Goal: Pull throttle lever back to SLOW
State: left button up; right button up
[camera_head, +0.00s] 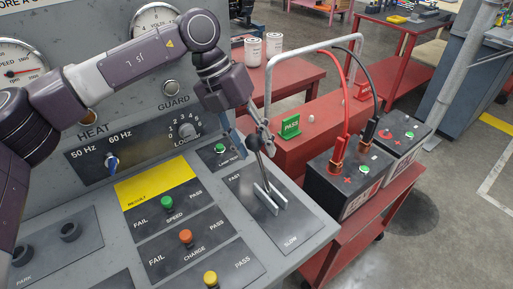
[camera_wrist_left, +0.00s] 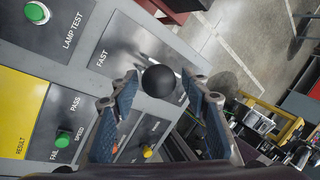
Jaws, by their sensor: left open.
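The throttle lever (camera_head: 263,176) stands up from a slotted plate marked FAST at the far end and SLOW (camera_head: 290,241) at the near end. It leans toward the FAST side. Its round black knob (camera_wrist_left: 160,79) shows in the left wrist view, between the spread fingertips, with a gap on each side. My left gripper (camera_head: 257,137) is open at the top of the lever and partly hides the knob in the head view. It also shows in the left wrist view (camera_wrist_left: 160,98), with one blue-padded finger on either side. My right gripper is not in view.
The grey panel has a green lamp-test button (camera_head: 219,148), a load knob (camera_head: 187,130) and coloured result buttons (camera_head: 186,237) left of the lever. A bent grey rail (camera_head: 312,47), a red bench and two batteries (camera_head: 346,181) with cables stand to the right.

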pick_arm(q)
jog(key=shift+x, duration=0.95)
jog(key=shift+c, duration=0.7)
grip_shut()
jog(key=shift+w, duration=0.1)
